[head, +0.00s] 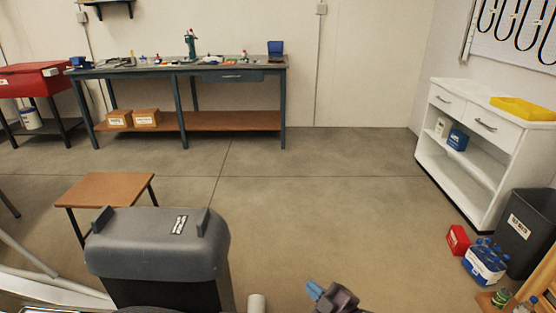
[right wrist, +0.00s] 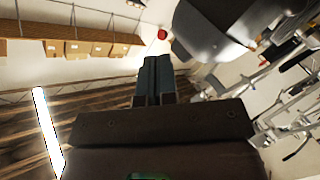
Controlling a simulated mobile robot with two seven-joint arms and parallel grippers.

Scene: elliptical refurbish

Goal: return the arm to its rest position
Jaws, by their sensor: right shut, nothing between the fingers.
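My right gripper (head: 318,291) shows at the bottom of the head view, right of centre, with bluish fingertips and a dark body. In the right wrist view its two dark fingers (right wrist: 154,80) lie side by side with no object between them. The gripper is shut and empty, held over the open floor in the head view. My left gripper is in neither view.
A brown low table (head: 108,188) stands at the left. A workbench (head: 230,68) lines the back wall. A white cabinet (head: 470,150), a dark bin (head: 525,235), a red box (head: 458,240) and a blue bottle pack (head: 485,262) stand at the right. The middle floor is clear.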

